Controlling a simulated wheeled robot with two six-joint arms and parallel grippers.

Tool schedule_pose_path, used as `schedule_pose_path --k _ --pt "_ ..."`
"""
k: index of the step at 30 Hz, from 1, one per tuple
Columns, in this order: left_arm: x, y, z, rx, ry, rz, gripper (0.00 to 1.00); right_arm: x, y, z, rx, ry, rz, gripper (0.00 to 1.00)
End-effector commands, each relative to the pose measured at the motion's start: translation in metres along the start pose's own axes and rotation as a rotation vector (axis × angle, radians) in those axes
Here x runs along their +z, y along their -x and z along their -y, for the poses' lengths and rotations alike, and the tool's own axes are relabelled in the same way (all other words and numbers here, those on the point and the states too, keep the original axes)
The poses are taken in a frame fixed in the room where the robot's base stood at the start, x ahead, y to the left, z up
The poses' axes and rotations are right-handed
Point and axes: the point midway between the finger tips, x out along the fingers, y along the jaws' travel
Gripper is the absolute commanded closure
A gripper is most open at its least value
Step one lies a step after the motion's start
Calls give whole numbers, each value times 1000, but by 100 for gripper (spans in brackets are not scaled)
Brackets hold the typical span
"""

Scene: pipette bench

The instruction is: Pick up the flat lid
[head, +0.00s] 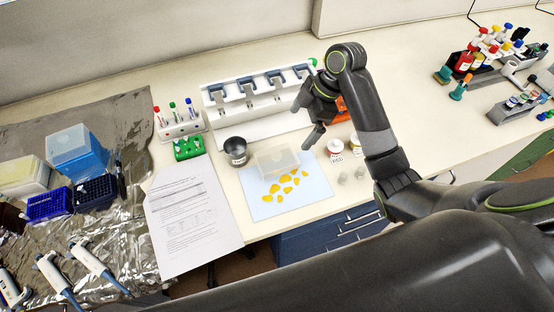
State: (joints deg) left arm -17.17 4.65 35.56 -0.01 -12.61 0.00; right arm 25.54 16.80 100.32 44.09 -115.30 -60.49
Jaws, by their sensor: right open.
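A clear, low rectangular piece (277,161), which looks like a lid or shallow box, lies on the light blue mat (262,210) at its back edge. I cannot tell for sure whether it is the flat lid. My right gripper (306,121) is open and empty, above the bench, behind and to the right of the clear piece and apart from it. Its fingers point left and down. My left gripper is not in view.
Yellow pieces (287,179) lie on the mat. A dark metal cup (235,151) stands left of it, and small jars (335,147) stand right. A white pipette stand (256,97) is behind. A paper sheet (190,215) lies left. Bench at the right middle (440,130) is clear.

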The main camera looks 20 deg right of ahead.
Motion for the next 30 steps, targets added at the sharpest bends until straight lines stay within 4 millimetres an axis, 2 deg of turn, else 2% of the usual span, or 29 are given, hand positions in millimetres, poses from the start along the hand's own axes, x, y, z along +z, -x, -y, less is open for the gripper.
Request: schedule_pose_path --k 1,3,18,21,25,30 --pt "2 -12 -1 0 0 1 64 2 -14 0 -1 -1 -2 0" --pt "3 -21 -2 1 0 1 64 2 -25 0 0 -2 -1 0" --pt "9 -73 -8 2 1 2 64 2 -91 0 1 -4 0 0" --pt "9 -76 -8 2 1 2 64 1 -103 0 1 -5 -1 0" --pt "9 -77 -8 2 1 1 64 1 -109 -1 1 -4 0 0" --pt "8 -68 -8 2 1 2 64 -2 -122 -3 -4 -7 -1 0"
